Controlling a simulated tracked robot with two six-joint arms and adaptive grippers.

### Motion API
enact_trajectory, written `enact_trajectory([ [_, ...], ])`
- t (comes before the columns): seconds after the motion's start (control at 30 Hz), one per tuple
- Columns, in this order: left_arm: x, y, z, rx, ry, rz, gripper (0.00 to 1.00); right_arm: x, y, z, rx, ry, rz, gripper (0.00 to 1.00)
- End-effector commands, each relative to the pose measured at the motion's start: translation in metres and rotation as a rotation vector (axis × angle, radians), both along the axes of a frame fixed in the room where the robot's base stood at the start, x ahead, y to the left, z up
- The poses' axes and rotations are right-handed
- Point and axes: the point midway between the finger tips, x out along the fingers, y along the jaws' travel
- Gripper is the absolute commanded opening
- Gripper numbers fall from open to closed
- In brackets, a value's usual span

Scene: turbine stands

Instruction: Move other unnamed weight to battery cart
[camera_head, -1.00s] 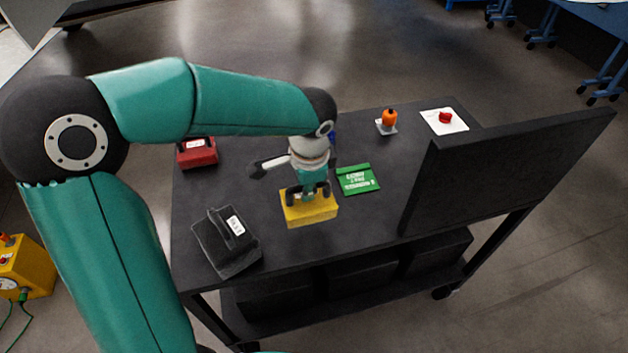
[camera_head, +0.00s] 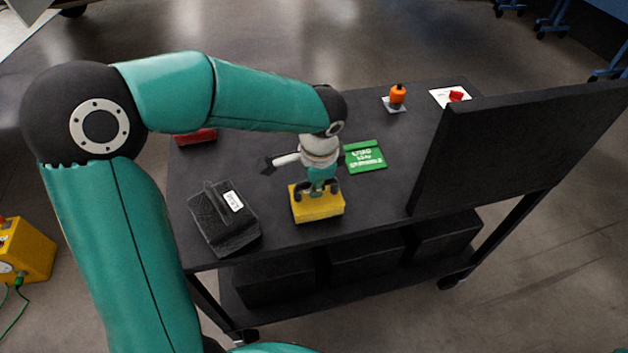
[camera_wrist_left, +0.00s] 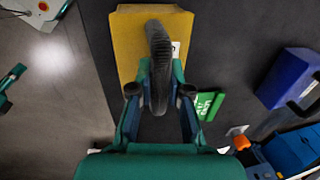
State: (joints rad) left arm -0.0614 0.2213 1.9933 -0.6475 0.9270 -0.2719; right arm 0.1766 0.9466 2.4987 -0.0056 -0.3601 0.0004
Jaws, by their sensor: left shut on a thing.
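A yellow weight (camera_head: 318,208) with a dark handle is at the front middle of the black cart top (camera_head: 290,225). My left gripper (camera_head: 316,188) is shut on its handle from above. In the left wrist view the fingers (camera_wrist_left: 160,92) close around the dark handle, with the yellow block (camera_wrist_left: 130,45) beneath. I cannot tell whether the block touches the cart top. A black weight (camera_head: 226,222) with a white label lies to its left. My right gripper is not in view.
On the cart top are a green card (camera_head: 365,158), a red weight (camera_head: 195,137), an orange item (camera_head: 397,97) and a white card with a red piece (camera_head: 452,96). A dark upright panel (camera_head: 530,140) rises at the right. A yellow box (camera_head: 25,250) stands at far left.

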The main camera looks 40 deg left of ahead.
Motion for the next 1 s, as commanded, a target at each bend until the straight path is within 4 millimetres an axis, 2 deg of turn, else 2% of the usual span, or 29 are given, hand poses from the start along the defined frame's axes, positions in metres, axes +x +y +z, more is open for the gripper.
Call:
enact_trajectory([
  [0.5,0.0006,-0.0002,-0.0049,-0.001,-0.002,0.0,0.0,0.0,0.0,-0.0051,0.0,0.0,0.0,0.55],
  [0.53,0.0007,-0.0003,-0.0042,0.0,-0.003,0.0,0.2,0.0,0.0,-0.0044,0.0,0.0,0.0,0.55],
  [0.7,0.0005,-0.0002,-0.0039,-0.001,-0.002,0.0,0.46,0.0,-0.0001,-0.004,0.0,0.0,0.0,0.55],
  [0.9,0.0002,-0.0002,-0.0043,-0.001,-0.001,0.0,0.46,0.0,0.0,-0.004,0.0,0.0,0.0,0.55],
  [0.97,-0.0003,-0.0003,-0.0052,0.0,0.002,-0.001,0.54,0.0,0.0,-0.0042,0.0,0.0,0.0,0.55],
  [1.0,-0.0003,-0.0003,-0.0052,0.0,0.002,-0.001,0.54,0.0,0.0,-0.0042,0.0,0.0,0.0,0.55],
])
